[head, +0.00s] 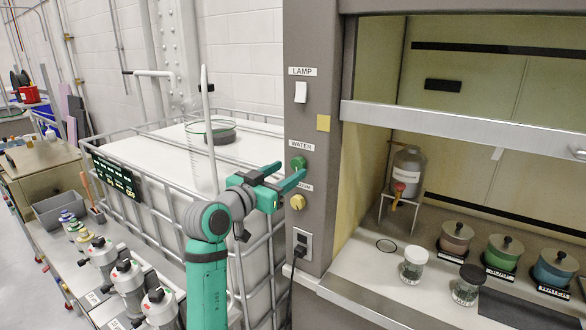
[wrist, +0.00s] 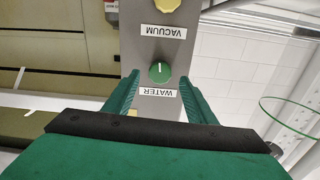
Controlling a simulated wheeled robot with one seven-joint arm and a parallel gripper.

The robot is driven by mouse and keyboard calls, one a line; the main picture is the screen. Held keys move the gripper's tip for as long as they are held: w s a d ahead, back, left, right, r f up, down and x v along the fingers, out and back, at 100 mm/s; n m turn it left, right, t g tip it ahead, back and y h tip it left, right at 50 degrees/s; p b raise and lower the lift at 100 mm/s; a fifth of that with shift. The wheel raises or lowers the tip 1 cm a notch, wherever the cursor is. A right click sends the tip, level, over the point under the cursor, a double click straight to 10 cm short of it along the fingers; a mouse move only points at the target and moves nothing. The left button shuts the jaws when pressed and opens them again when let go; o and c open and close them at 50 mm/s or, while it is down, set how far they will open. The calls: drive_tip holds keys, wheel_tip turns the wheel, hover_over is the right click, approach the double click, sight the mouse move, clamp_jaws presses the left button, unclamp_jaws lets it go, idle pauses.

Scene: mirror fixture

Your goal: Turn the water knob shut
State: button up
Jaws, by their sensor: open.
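The green water knob (head: 298,162) is on the grey front post of the fume cabinet, just under the WATER label (head: 301,146). In the wrist view, which is upside down, the knob (wrist: 160,71) has a white line running up and down the picture. My gripper (head: 288,176) is open, its green fingers reaching toward the post. In the wrist view my gripper (wrist: 159,79) has one finger on each side of the knob, with a visible gap on both sides. Whether the fingertips reach knob depth is unclear.
A yellow knob (head: 297,202) sits just below, by the VACUUM label (wrist: 164,31). A lamp switch (head: 301,92) and a socket (head: 302,244) share the post. A caged white tank (head: 170,140) stands left; jars (head: 414,263) stand inside the cabinet at right.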

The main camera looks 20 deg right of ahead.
sight(296, 166)
drive_tip(key=shift+x, duration=1.95)
drive_tip(key=shift+c, duration=0.2)
drive_tip(key=c, duration=1)
